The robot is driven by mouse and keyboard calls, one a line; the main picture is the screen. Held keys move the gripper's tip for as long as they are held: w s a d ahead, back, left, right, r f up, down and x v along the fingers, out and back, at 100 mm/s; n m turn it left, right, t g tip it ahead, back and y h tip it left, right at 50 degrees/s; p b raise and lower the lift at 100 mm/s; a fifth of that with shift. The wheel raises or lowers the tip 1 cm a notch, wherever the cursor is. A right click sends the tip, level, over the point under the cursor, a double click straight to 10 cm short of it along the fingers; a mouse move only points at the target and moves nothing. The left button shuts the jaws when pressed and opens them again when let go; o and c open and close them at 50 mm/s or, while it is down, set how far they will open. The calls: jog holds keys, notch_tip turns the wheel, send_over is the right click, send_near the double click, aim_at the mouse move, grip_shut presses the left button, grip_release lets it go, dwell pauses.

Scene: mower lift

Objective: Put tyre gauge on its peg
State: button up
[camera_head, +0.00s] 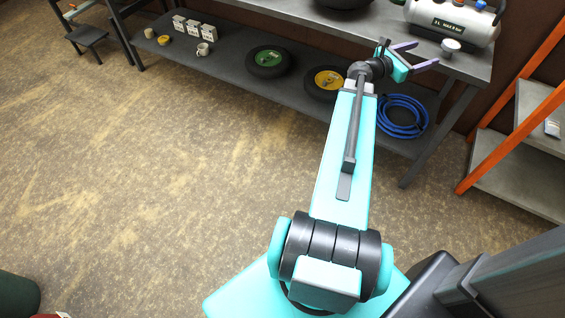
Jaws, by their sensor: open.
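My gripper (427,53) is open and empty, reaching over the front edge of the workbench at the upper right. A small round pale dial with a dark rim (451,45) sits just past its fingertips, in front of a compressor; it may be the tyre gauge, but it is too small to be sure. The fingers point toward it, and a small gap shows between them and it. No peg for the gauge shows in this view.
The grey compressor (462,20) stands on the bench top (290,9). The lower shelf (222,60) holds two wheels, a blue coiled hose (402,117), a mug and small boxes. An orange-framed shelf unit (515,95) stands right. The floor at left is mostly clear.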

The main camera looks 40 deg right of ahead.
jog(key=w+a+f+m+t+y, duration=0.1)
jog(key=w+a+f+m+y, duration=0.25)
jog(key=a+f, duration=0.8)
jog(key=w+a+f+m+y, duration=0.25)
jog(key=w+a+f, duration=0.25)
jog(key=a+f, duration=0.6)
jog(key=w+a+f+m+t+y, duration=0.15)
jog(key=w+a+f+y, duration=0.25)
jog(key=a+f, duration=0.75)
jog(key=s+a+f+m+g+y, duration=0.1)
jog(key=s+a+f, duration=0.3)
jog(key=a, duration=0.8)
jog(key=s+a+f+m+g+y, duration=0.1)
jog(key=s+a+f+m+y, duration=0.3)
jog(key=a+f, duration=0.3)
jog(key=s+a+f+m+g+y, duration=0.2)
jog(key=s+a+f, duration=0.3)
jog(key=a, duration=1.1)
jog(key=shift+s+a+f+m+y, duration=0.15)
jog(key=shift+s+a+m+y, duration=0.2)
jog(key=shift+m, duration=0.1)
